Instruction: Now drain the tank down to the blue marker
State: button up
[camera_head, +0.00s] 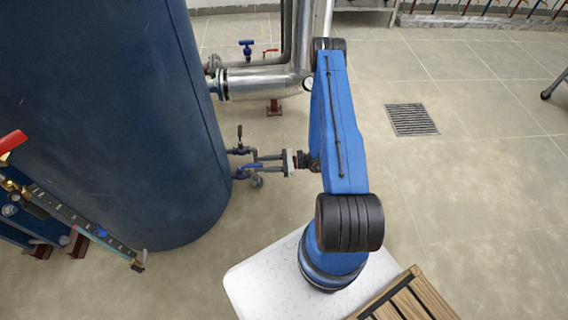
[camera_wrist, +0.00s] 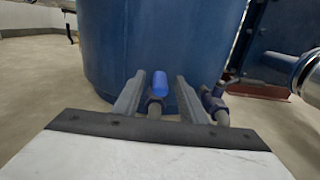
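The large blue tank (camera_head: 110,110) fills the left of the head view and also stands behind my gripper in the wrist view (camera_wrist: 160,40). A level gauge (camera_head: 70,213) with a graduated scale is at lower left, with a small blue marker (camera_head: 101,232) near its lower end. Its liquid level is too small to read. Low on the tank are a blue-handled valve (camera_head: 248,171) and a valve with a dark upright lever (camera_head: 240,133). My gripper (camera_head: 290,162) is near these valves. In the wrist view my gripper (camera_wrist: 160,92) has its fingers apart, with a blue handle (camera_wrist: 160,82) seen between them; contact is unclear.
A steel pipe (camera_head: 262,82) leaves the tank above the valves, with a blue valve (camera_head: 247,48) behind it. A red lever (camera_head: 12,142) is above the gauge. A floor drain (camera_head: 412,119) lies right of my arm, with clear tiled floor around it. A wooden slatted surface (camera_head: 408,302) is at the bottom.

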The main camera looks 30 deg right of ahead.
jog(key=v, duration=1)
jog(key=shift+s+d, duration=0.15)
jog(key=shift+d, duration=0.25)
dwell(6.6)
